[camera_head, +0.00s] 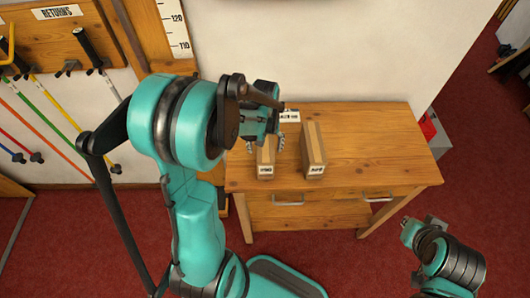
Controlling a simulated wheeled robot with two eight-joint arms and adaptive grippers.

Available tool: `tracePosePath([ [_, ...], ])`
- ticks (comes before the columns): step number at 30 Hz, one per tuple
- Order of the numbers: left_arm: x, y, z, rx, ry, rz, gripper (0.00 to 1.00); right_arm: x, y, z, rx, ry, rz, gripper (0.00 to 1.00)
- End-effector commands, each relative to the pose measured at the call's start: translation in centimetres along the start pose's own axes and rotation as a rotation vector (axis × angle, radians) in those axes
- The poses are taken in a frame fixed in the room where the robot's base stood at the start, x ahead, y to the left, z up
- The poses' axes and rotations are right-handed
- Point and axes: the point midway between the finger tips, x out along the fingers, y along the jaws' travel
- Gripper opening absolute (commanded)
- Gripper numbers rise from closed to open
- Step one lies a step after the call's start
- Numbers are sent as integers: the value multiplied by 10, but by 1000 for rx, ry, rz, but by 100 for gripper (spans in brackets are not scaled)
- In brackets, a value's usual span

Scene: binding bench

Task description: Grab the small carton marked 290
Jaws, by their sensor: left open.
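Two small brown cartons stand on the wooden bench (375,150), side by side with a gap between them. The left carton (264,158) has a white front label that looks like 290, though the print is small. The right carton (314,150) has a label I cannot read surely. My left gripper (266,146) is open over the left carton, with one fingertip on each side of it. The gripper hides the carton's back part; I cannot tell whether the fingers touch it. My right gripper (411,232) is at the lower right, away from the bench, its jaws unclear.
A white label (289,116) is at the bench's back, behind the cartons. The bench's right half is clear. A rack marked RETURNS (57,12) with coloured sticks hangs at the left. A grey and red box (434,133) stands beyond the bench's right end.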

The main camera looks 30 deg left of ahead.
Motion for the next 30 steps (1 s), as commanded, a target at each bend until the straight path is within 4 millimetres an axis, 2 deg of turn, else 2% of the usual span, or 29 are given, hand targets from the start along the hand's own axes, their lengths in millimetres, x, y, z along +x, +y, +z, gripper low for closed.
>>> tracePosePath([
  [3, 11, 0, 0, 0, 0, 0, 74, 4, 0, 3, 0, 0, 0, 0],
  [10, 11, 0, 0, 1, 0, 0, 74, 3, 0, 2, 0, 0, 0, 0],
  [11, 11, 0, 0, 1, 0, 0, 69, 3, 0, 2, 0, 0, 0, 0],
  [17, 11, 0, 0, 1, 0, 0, 16, 3, 0, 2, 0, 0, 0, 0],
  [18, 11, 0, 0, 1, 0, 0, 13, 3, 0, 2, 0, 0, 0, 0],
  [26, 9, 0, 0, 1, 1, 0, 13, 2, 0, 2, 0, 0, 0, 0],
  [30, -8, 0, 0, 1, 1, 0, 13, -3, 0, -2, 0, 0, 0, 0],
])
